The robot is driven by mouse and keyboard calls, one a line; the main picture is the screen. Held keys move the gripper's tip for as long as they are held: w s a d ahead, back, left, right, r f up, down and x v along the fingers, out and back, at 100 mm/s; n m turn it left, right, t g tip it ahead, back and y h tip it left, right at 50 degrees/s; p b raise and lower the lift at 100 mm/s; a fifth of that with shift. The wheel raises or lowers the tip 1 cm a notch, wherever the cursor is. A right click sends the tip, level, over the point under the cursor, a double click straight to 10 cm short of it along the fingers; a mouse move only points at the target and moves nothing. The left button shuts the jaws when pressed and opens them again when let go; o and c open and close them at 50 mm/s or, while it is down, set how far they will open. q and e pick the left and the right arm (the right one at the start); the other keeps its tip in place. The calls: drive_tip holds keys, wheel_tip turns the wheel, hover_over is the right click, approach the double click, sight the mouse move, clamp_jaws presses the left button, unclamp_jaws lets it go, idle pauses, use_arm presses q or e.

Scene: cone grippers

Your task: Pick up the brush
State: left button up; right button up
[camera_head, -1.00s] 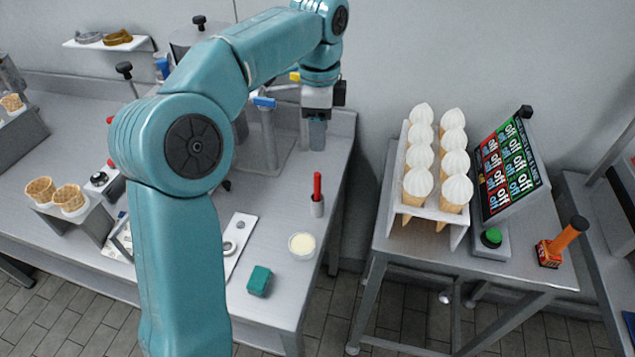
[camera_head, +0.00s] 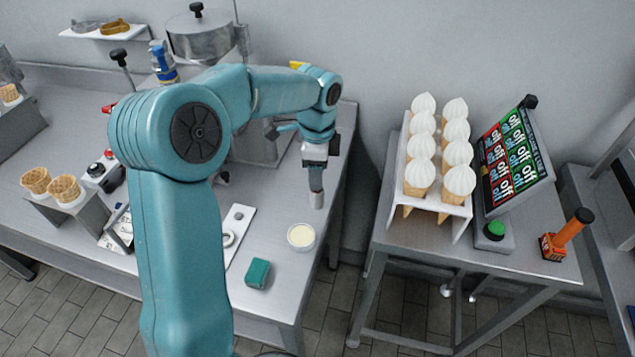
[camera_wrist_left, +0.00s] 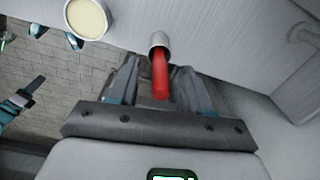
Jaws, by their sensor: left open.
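The brush (camera_wrist_left: 160,78) has a red handle and stands in a small grey cup (camera_wrist_left: 159,40). In the head view the cup (camera_head: 317,200) is on the counter near its right end, and the handle is hidden by my left gripper (camera_head: 315,182). My left gripper comes from above, directly over the cup. In the left wrist view its open jaws (camera_wrist_left: 153,72) have the red handle between them, with the fingers on either side. I cannot tell whether a finger touches it.
A round dish of cream (camera_head: 301,236) and a green sponge (camera_head: 258,273) lie close by on the counter (camera_head: 272,305). A rack of ice cream cones (camera_head: 436,205) stands on a separate table to the right, across a gap.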

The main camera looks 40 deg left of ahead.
use_arm(q)
drive_tip(key=shift+s+f, duration=0.1)
drive_tip(key=shift+f, duration=0.75)
drive_tip(key=shift+c, duration=0.9)
clamp_jaws()
drive_tip(key=shift+r, duration=0.1)
wheel_tip(320, 180, up, 20)
drive_tip(key=p, duration=0.2)
drive_tip(key=shift+p, duration=0.3)
